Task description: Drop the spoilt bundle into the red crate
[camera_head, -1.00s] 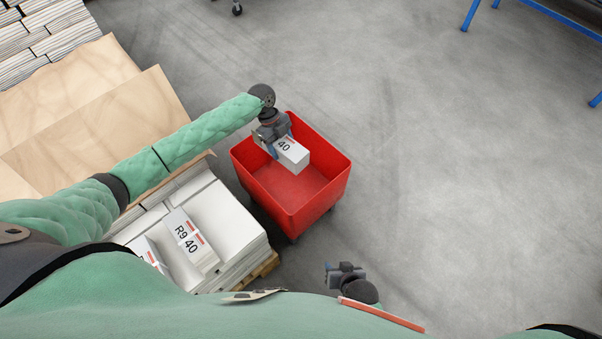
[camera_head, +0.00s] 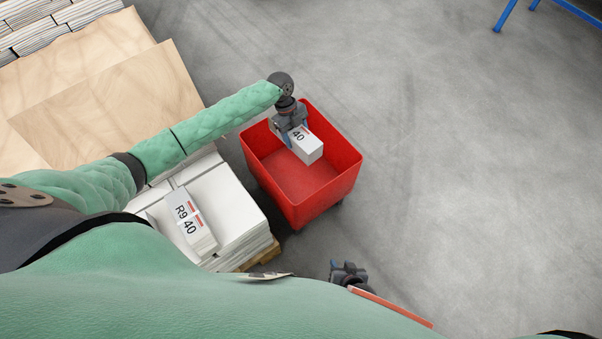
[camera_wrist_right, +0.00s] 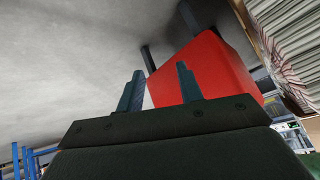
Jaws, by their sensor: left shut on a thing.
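My left gripper (camera_head: 288,127) is shut on a white bundle (camera_head: 309,148) whose visible label reads "40". It holds the bundle over the far part of the red crate's opening. The red crate (camera_head: 325,201) is open-topped, and its visible floor is bare. The gripper hides part of the bundle, and the gap between the bundle and the crate floor is hard to judge. My right gripper (camera_head: 346,270) is low, near my body, apart from the crate. In the right wrist view its fingers (camera_wrist_right: 160,88) are apart and empty, with the red crate (camera_wrist_right: 212,70) beyond them.
Another bundle labelled "R9 40" (camera_head: 187,224) lies on a white paper stack (camera_head: 232,207) on a pallet, left of the crate. Brown boards (camera_head: 115,105) lie farther left. Grey floor (camera_head: 470,180) is clear to the right. Blue legs (camera_head: 505,14) stand at upper right.

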